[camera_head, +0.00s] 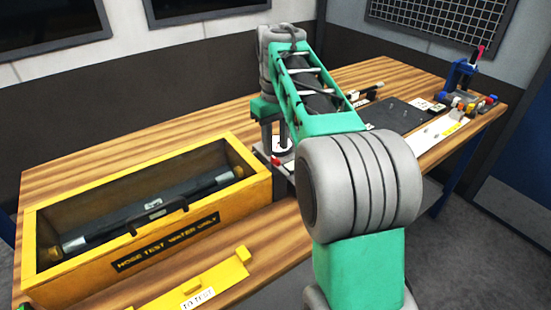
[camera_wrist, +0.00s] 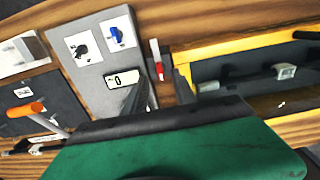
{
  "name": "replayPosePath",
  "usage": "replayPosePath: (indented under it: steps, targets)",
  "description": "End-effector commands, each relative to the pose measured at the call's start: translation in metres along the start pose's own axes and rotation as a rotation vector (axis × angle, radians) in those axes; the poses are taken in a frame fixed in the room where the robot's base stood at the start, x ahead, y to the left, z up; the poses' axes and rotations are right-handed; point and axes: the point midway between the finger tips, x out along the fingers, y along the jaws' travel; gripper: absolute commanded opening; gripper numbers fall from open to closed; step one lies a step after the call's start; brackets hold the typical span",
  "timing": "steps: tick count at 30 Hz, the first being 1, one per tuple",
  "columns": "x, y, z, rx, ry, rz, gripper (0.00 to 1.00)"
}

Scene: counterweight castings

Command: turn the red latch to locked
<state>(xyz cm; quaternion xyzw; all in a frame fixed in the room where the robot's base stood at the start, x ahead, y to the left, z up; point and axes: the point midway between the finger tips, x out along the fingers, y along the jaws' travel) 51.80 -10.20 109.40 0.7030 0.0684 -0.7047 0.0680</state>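A small red piece, which looks like the red latch, shows in the wrist view (camera_wrist: 159,70) with a white strip above it, beside the yellow box. A small red spot by the box's right end in the head view (camera_head: 276,161) looks like the same piece. My gripper (camera_head: 275,143) points down there, just right of the box. In the wrist view my gripper (camera_wrist: 161,82) shows two dark fingers apart, with the red piece between them in the picture. I see nothing held. Contact and the latch's exact angle cannot be told.
The yellow box (camera_head: 190,235) holds a grey cylinder (camera_head: 150,208). A grey panel (camera_wrist: 100,65) with a black knob (camera_wrist: 82,50) and a blue knob (camera_wrist: 117,35) lies beside the latch. A yellow part (camera_head: 205,280) lies in front. A blue stand (camera_head: 461,80) is far right.

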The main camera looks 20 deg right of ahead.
Motion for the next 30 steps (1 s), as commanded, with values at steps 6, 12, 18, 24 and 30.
replayPosePath:
  steps: [6, 12, 18, 24, 30]
  targets:
    - [0.037, -0.001, 0.000, 0.000, 0.000, 0.000, 0.33]
    - [0.045, -0.001, 0.000, 0.000, 0.002, 0.001, 0.33]
    - [0.045, -0.001, 0.000, 0.000, 0.002, 0.001, 0.27]
    - [0.044, -0.001, 0.000, 0.000, 0.002, 0.001, 0.11]
    - [0.044, -0.001, 0.000, 0.000, 0.003, 0.001, 0.00]
